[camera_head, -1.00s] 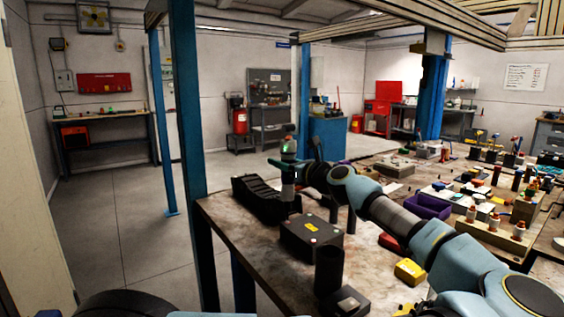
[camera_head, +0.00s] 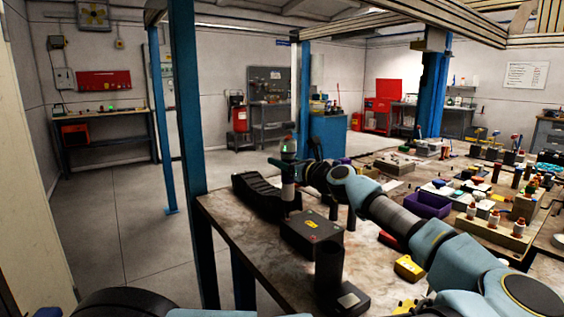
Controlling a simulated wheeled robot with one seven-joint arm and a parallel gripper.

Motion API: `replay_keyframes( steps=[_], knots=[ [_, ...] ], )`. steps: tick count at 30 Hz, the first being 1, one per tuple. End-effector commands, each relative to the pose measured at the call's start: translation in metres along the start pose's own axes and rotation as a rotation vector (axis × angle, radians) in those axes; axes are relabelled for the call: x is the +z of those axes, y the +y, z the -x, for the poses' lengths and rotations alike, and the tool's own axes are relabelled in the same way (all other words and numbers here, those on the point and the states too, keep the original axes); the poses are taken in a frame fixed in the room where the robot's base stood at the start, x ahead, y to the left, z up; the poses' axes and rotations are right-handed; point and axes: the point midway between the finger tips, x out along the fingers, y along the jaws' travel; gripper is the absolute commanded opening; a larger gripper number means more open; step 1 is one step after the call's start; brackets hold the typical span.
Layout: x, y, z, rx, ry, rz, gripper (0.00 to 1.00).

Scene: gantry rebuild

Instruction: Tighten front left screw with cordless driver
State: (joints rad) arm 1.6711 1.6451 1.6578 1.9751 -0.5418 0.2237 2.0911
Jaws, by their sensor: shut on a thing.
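My gripper (camera_head: 293,171) is at the end of my arm, over the far left part of the workbench. It is small here, and its fingers are hard to make out. It is shut on what looks like the cordless driver (camera_head: 276,163), a teal and dark tool that sticks out to the left. A pale part points down below it, close to the black ribbed tray. A black box (camera_head: 300,236) with a yellow label and small screw heads on its lid sits nearer to me, below the gripper. I cannot tell whether the driver touches any screw.
A black ribbed tray (camera_head: 256,197) lies left of the gripper near the bench edge. A black cylinder (camera_head: 328,265) stands in front of the box. A purple bin (camera_head: 428,204) and a yellow block (camera_head: 408,268) lie to the right. A blue post (camera_head: 188,150) stands at left.

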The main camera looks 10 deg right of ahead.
Motion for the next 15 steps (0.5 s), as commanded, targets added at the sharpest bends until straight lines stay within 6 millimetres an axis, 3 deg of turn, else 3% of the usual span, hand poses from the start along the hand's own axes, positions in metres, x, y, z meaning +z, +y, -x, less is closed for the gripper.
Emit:
replay_keyframes(
  steps=[15],
  knots=[
    [-0.0057,-0.0001,0.0,0.0,0.0,-0.001,0.0]
  ],
)
